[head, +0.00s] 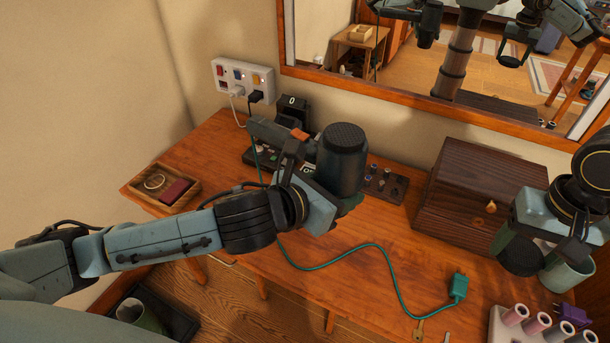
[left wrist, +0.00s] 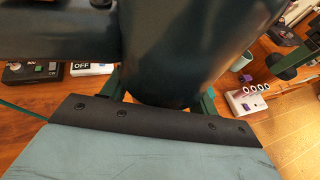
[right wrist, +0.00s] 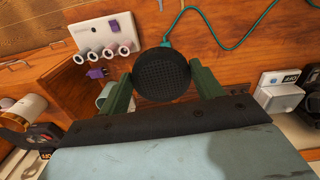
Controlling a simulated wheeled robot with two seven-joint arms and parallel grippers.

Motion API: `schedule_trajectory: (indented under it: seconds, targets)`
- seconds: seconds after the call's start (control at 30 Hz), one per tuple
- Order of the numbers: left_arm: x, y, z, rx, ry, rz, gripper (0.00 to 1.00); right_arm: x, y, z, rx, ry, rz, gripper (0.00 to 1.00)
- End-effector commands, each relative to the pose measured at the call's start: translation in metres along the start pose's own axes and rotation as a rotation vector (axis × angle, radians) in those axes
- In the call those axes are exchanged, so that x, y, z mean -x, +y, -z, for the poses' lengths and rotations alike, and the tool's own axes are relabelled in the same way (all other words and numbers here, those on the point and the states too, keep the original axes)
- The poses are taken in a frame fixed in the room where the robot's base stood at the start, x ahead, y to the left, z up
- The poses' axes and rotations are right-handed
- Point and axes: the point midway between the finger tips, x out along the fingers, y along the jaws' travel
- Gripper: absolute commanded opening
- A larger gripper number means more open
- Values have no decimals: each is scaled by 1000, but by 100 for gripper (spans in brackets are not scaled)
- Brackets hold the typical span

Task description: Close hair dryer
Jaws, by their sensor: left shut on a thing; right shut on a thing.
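The dark hair dryer (head: 338,168) stands with its body upright in my left gripper (head: 332,200), a meshed round end on top. Its grey handle (head: 272,131) with an orange switch points left. In the left wrist view the dark body (left wrist: 165,50) fills the space between the green fingers. My right gripper (head: 523,250) is at the right, shut on a dark round cap (head: 519,257). In the right wrist view the meshed face of the cap (right wrist: 162,76) shows between the green fingers. The cap is well apart from the dryer.
A wooden box (head: 475,195) stands at the back right. A teal cord ends in a plug (head: 459,287). A white roller holder (head: 500,326) and a green mug (head: 566,275) are at right. A ring tray (head: 138,189) is at left. The middle front of the table is mostly clear.

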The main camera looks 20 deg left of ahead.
Motion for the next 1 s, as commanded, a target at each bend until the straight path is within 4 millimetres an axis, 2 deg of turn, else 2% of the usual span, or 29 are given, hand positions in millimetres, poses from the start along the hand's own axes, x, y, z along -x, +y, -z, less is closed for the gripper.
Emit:
schedule_trajectory:
  seconds: [0.1, 0.33, 0.5, 0.83, 1.0]
  targets:
    - [-9, -22, -9, -49, -8, 107, 18, 0, 0, 0, 0, 0, 0, 41]
    - [-19, -49, -14, -100, -6, 234, 18, 0, 0, 0, 0, 0, 0, 41]
    - [-22, -56, -15, -111, -4, 265, 18, 0, 0, 0, 0, 0, 0, 41]
    - [-22, -56, -13, -111, 1, 267, 18, 0, 0, 0, 1, 0, 0, 41]
    - [-22, -56, -14, -111, -2, 266, 18, 12, -16, 8, 20, 4, 2, 41]
